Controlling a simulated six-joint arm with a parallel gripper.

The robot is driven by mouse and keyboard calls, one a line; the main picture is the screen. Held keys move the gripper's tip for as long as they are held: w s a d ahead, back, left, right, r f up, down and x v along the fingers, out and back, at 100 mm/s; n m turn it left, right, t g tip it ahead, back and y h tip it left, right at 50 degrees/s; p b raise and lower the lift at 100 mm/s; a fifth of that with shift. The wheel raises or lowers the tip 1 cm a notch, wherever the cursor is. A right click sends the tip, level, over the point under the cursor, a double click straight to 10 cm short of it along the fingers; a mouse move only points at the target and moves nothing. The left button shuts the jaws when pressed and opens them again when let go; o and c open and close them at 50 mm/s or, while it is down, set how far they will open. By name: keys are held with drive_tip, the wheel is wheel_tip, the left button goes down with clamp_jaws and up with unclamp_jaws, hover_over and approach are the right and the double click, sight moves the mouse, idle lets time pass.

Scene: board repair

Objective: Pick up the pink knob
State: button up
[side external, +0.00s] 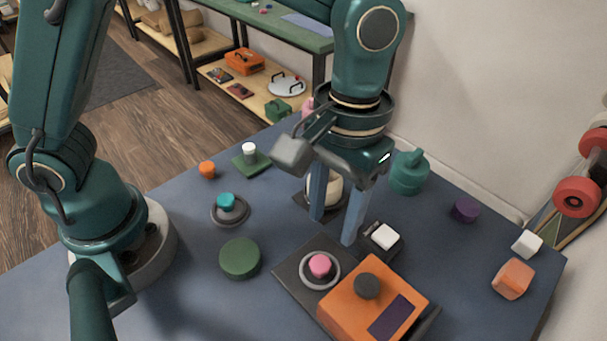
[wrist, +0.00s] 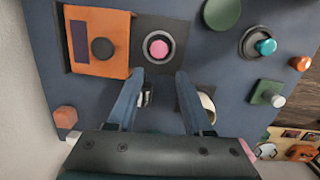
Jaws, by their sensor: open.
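The pink knob (side external: 320,265) sits in a pale ring on a dark plate, beside an orange box. In the wrist view the pink knob (wrist: 158,48) lies beyond my fingertips, near the top middle. My gripper (side external: 333,228) is open and points down, with its blue fingers apart and nothing between the tips. In the side view it is above and behind the knob, clear of it. In the wrist view my gripper (wrist: 160,75) has its tips short of the knob, one toward each side.
The orange box (side external: 372,303) with a dark knob stands right of the pink knob. A white-topped switch (side external: 385,237) is close to my fingers. A green disc (side external: 240,258) and a teal knob (side external: 225,201) lie left. A teal jar (side external: 409,172) stands behind at right.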

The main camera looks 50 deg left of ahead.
sight(320, 263)
drive_tip(key=shift+s+d+f+m+g, duration=0.2)
drive_tip(key=shift+s+f, duration=0.15)
drive_tip(key=shift+f, duration=0.15)
drive_tip(key=shift+s+d+f+m+g, duration=0.1)
drive_tip(key=shift+s+d+f, duration=0.05)
drive_tip(key=shift+s+f, duration=0.3)
drive_tip(key=shift+f, duration=0.4)
drive_tip(key=shift+s+f, duration=0.15)
drive_tip(key=shift+f, duration=0.9)
drive_tip(key=shift+s+f, duration=0.15)
drive_tip(key=shift+f, duration=0.85)
clamp_jaws()
